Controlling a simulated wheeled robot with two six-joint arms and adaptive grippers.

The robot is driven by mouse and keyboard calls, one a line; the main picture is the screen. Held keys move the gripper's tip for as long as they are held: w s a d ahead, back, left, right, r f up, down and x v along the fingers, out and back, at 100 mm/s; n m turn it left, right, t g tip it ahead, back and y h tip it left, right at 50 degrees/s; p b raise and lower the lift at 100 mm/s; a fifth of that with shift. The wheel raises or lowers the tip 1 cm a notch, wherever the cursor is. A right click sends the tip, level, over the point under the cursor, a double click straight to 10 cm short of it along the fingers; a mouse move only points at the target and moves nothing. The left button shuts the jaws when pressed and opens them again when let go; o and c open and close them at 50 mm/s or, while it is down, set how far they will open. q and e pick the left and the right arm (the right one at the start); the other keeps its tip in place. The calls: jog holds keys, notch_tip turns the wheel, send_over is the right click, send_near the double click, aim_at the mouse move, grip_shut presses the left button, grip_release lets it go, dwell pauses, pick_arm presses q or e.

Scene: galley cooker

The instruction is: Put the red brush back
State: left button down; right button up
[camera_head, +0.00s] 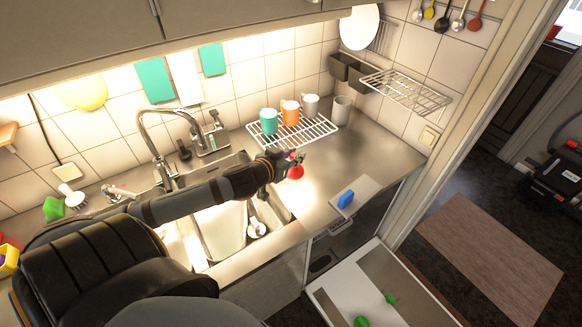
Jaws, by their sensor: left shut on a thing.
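The red brush (295,172) hangs at the end of my left arm, over the bright steel counter just right of the sink. My left gripper (287,160) is shut on it. The fingers and part of the brush are small and dark here, so the exact hold is hard to make out. My right gripper is not in view.
A wire rack (320,131) with several mugs stands behind the gripper. The sink (222,232) lies under my forearm, with a tall tap (146,122) behind it. A blue object (346,199) lies on a pale board (362,192) at the right. Bare counter (385,150) lies farther right.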

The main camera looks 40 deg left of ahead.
pick_arm(q)
jog(key=w+a+f, duration=0.2)
jog(key=f, duration=0.1)
jog(key=w+a+f, duration=0.1)
jog(key=w+f, duration=0.2)
jog(key=f, duration=0.1)
jog(key=w+a+f, duration=0.2)
jog(key=w+f, duration=0.1)
jog(key=f, duration=0.1)
jog(key=shift+w+a+f, duration=0.1)
jog(key=shift+a+f, duration=0.05)
jog(key=shift+a, duration=0.15)
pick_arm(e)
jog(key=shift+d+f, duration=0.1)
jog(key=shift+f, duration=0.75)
pick_arm(q)
jog(key=shift+f+b, duration=0.2)
jog(key=shift+b, duration=0.2)
jog(key=c, duration=1.2)
grip_release()
jog(key=shift+o, duration=0.2)
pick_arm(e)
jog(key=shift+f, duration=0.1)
